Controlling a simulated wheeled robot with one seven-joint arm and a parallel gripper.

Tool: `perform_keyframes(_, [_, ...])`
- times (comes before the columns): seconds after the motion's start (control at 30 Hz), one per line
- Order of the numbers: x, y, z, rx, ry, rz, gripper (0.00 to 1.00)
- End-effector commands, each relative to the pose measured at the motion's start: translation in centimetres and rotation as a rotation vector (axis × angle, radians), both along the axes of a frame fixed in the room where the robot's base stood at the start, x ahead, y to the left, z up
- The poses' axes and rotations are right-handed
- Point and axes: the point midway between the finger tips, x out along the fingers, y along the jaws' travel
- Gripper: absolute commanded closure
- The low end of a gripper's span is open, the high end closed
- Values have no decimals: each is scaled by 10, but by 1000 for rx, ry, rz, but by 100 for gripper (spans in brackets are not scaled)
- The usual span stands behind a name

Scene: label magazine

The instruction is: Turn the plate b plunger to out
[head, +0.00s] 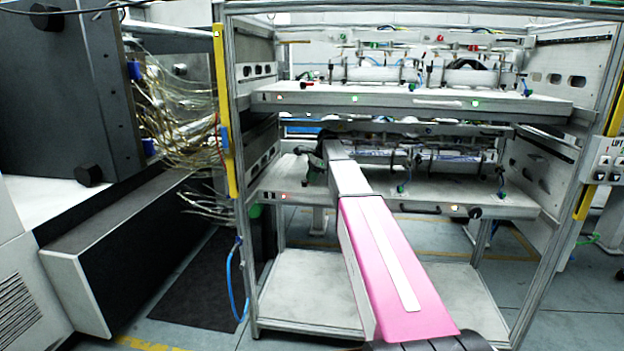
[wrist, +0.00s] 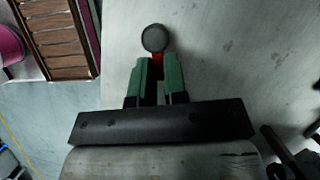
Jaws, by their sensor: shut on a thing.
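In the wrist view my gripper (wrist: 157,66) has its two green fingers closed around a small red piece (wrist: 157,58) just below a round grey knob (wrist: 154,38). I take this to be the plunger, on a pale flat plate surface (wrist: 230,50). In the head view my arm reaches to the left part of the lower plate (head: 400,196). My gripper there is dark and mostly hidden by the arm, and the plunger cannot be made out. No plate letter is readable, and the plunger's in or out position cannot be told.
An upper plate (head: 420,101) with small lights lies above the lower one, inside a metal frame (head: 243,200). Hoses and fittings (head: 420,155) crowd the back of the lower plate. A bundle of wires (head: 180,120) hangs at left. A control box (head: 606,160) is at right.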

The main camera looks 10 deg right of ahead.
Motion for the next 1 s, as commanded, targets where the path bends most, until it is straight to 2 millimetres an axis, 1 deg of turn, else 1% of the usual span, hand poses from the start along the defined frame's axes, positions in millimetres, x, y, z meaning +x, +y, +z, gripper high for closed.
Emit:
perform_keyframes(0.03, [4, 2, -4, -2, 4, 45, 100])
perform_keyframes(0.43, [14, 7, -5, -4, 2, 426, 100])
perform_keyframes(0.8, [21, 13, -6, -3, 1, 767, 100])
perform_keyframes(1.0, [23, 18, -6, -4, 0, 921, 100])
